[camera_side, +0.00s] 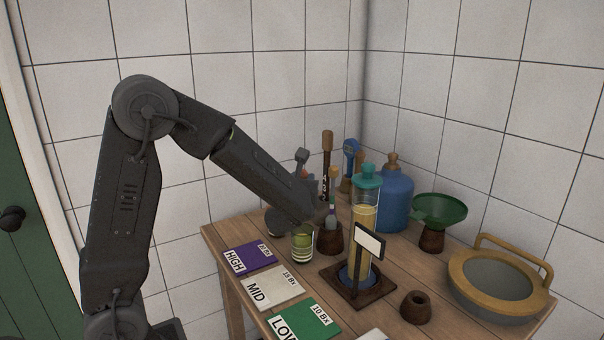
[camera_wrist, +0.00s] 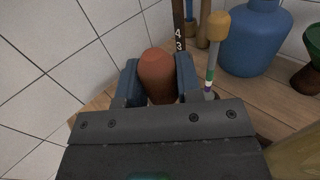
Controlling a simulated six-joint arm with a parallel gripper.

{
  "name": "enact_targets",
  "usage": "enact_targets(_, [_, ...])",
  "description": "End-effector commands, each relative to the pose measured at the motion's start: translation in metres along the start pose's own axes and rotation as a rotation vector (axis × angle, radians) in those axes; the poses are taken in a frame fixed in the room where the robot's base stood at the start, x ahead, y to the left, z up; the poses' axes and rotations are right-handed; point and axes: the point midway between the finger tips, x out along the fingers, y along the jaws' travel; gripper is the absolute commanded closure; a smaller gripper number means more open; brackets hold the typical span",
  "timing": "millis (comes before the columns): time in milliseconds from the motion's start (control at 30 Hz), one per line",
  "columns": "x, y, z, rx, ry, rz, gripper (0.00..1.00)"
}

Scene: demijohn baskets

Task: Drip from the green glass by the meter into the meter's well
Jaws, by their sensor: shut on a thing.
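My gripper (camera_wrist: 157,78) has its two blue fingers on either side of a reddish-brown rounded bulb (camera_wrist: 156,68), perhaps a dropper's, and is shut on it. What lies below the bulb is hidden in the wrist view. In the side view my forearm hides most of the gripper. A glass with yellow-green liquid (camera_side: 302,244) stands on the table just below the end of my arm. A rounded grey shape (camera_side: 275,222) shows left of that glass, partly hidden; I cannot tell whether it is the meter. No well is visible.
A dark stand (camera_side: 330,239) with a yellow-topped tool is close right of the glass. A tall cylinder (camera_side: 363,215), blue jug (camera_side: 395,200), green funnel (camera_side: 440,208) and wood-rimmed basin (camera_side: 500,280) crowd the right. HIGH (camera_side: 248,256), MID and LOW cards lie along the front.

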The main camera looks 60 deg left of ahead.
Motion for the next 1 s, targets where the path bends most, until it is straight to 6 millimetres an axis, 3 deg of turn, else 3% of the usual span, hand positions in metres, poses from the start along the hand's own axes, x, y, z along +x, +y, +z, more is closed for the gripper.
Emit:
enact_targets(367, [-0.001,0.000,-0.006,0.000,0.001,-0.003,0.90])
enact_targets(1000, [-0.001,0.000,-0.055,0.000,0.002,-0.002,0.90])
